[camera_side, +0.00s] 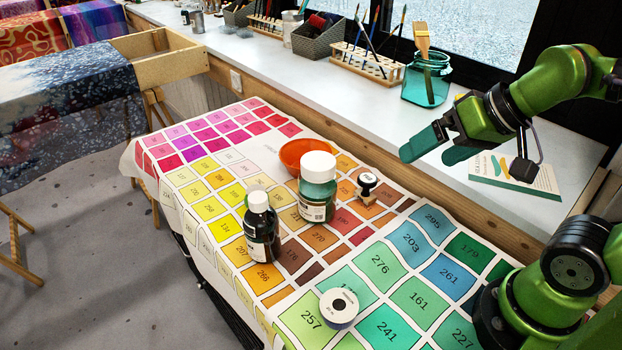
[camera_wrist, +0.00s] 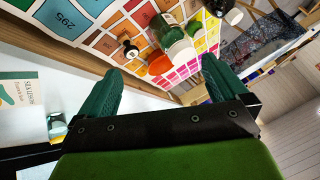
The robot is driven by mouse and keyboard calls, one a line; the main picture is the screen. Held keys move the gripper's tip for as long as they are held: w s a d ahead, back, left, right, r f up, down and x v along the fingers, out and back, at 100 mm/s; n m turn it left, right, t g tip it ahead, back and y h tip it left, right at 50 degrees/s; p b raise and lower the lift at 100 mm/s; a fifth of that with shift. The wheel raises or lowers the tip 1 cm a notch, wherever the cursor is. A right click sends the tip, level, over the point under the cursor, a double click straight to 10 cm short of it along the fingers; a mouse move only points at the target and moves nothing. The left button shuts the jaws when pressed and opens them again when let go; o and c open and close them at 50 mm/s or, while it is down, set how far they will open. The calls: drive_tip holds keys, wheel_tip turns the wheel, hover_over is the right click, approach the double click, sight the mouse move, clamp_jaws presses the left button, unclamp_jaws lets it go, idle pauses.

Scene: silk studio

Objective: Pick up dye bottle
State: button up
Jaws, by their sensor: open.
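Two bottles stand upright on the color-chart cloth, and I cannot tell which one the task means. One is a green bottle (camera_side: 317,198) with a white cap and a label. The wrist view shows the green bottle (camera_wrist: 167,30) at the top middle and the dark bottle (camera_wrist: 219,6) partly cut off at the top edge. My gripper (camera_side: 434,150) is open and empty, up and to the right of both bottles, apart from them.
An orange bowl (camera_side: 293,154) sits behind the green bottle, and a stamp (camera_side: 367,187) stands to its right. A white round container (camera_side: 339,307) is at the front. The windowsill (camera_side: 395,112) holds a teal jar (camera_side: 427,82), brush racks and a booklet (camera_side: 515,178).

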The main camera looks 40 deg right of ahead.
drive_tip(key=n+g+h, duration=0.2)
drive_tip(key=n+g, duration=0.5)
drive_tip(key=n, duration=1.6)
hover_over(260, 212)
drive_tip(key=w, duration=0.2)
drive_tip(key=f, duration=0.1)
drive_tip(key=r+n, duration=0.2)
drive_tip(key=n, duration=0.3)
drive_tip(key=f, duration=1.1)
drive_tip(key=shift+s+d+f, duration=0.15)
drive_tip(key=shift+d+f, duration=0.05)
drive_tip(key=shift+d, duration=0.05)
drive_tip(key=shift+s+f, duration=0.2)
drive_tip(key=shift+f, duration=2.45)
drive_tip(key=shift+r, duration=0.1)
drive_tip(key=c, duration=1.8)
